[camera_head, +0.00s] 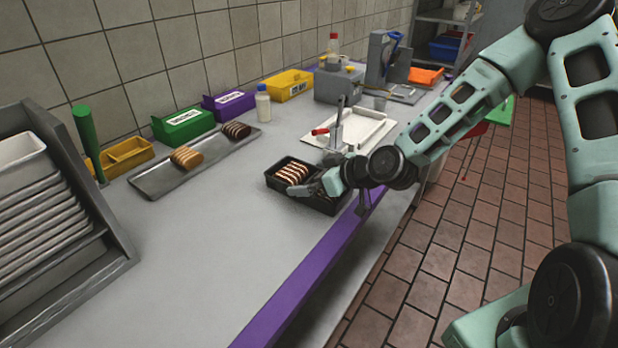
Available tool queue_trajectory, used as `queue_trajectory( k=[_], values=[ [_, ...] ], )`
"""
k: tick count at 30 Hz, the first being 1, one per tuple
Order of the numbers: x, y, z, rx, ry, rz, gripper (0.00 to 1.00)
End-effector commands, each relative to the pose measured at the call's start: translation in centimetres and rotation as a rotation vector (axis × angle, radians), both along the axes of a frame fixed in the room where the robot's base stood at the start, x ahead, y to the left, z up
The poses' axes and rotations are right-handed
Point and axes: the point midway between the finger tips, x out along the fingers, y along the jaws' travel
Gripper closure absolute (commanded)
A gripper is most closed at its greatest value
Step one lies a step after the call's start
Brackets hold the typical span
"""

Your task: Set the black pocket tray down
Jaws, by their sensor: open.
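The black pocket tray (279,186) rests on the grey counter near its purple front edge. A row of brown-and-cream sandwich pieces lies in its left part. My gripper (306,190) is open at the tray's right part, over or just inside it. The wrist hides much of the tray's right side, and I cannot tell whether the fingers touch the tray.
A white board (372,126) lies just behind the tray. A long metal tray (160,190) with biscuits stands left, before green (185,125) and purple (230,106) boxes. A tray rack (60,215) stands far left. The counter (215,235) left of the black tray is clear.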

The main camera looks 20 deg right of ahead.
Motion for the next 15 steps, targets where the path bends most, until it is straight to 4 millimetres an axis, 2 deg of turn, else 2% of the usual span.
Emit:
queue_trajectory(
  k=[9,15],
  values=[
    [-4.8,-3.8,3.3,-0.003,-0.001,-0.004,0.00],
    [-6.9,-5.1,5.0,-0.001,0.002,-0.003,0.00]
  ],
)
